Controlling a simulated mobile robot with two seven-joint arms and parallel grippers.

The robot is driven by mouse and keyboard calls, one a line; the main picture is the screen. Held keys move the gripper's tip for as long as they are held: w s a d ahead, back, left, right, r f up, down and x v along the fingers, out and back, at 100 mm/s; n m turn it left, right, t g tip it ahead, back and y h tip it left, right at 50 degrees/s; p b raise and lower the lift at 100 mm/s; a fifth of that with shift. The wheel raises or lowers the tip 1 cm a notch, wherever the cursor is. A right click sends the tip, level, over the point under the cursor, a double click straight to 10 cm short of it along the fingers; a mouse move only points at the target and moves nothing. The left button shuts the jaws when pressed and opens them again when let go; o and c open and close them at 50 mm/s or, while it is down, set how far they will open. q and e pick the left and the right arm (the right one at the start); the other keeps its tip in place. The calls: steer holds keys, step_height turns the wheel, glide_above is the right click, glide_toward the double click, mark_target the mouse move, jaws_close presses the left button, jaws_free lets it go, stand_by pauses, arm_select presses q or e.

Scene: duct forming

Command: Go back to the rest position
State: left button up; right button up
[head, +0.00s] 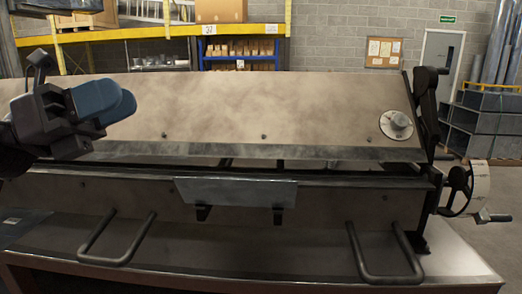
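My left gripper (112,102) is at the left, in front of the upper beam of the bending machine (290,112). Its blue fingertips overlap in this view, so I cannot tell whether they are open or shut. No object shows in it. It is apart from the machine's handles. My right gripper is not in view. A small grey metal sheet (237,191) sits at the machine's middle slot and juts out toward the front.
Two U-shaped handles, left (117,238) and right (384,256), stick out at the front. A dial wheel with a crank (468,190) is at the right end. Blue and yellow shelving (240,48) stands behind. Grey ducts (487,125) are stacked at the far right.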

arm_select(q)
steer(key=w+a+f+n+t+y, duration=0.3)
steer(key=a+f+n+t+y, duration=0.15)
steer(key=f+n, duration=0.6)
steer(key=w+a+f+n+t+y, duration=0.3)
steer(key=f+n+t+y, duration=0.3)
steer(key=f+n, duration=0.45)
steer(key=w+a+f+n+t+y, duration=0.3)
steer(key=f+n+t+y, duration=0.4)
steer(key=n, duration=0.6)
steer(key=s+f+n+g+y, duration=0.1)
steer(key=s+f+n+g, duration=0.25)
steer(key=f, duration=0.65)
steer(key=s+f+n+g+y, duration=0.1)
steer(key=s+f+n+g, duration=0.25)
steer(key=f, duration=0.65)
steer(key=s+d+f+n+g, duration=0.1)
steer(key=s+f+n+g, duration=0.1)
steer(key=s+f, duration=0.4)
steer(key=s+f+n+g+y, duration=0.1)
steer(key=s+f+n+g, duration=0.1)
steer(key=s+f, duration=0.5)
steer(key=s, duration=0.6)
steer(key=shift+d+f, duration=0.3)
steer(key=shift+d, duration=0.1)
steer(key=shift+w+y, duration=0.1)
steer(key=shift+y, duration=0.15)
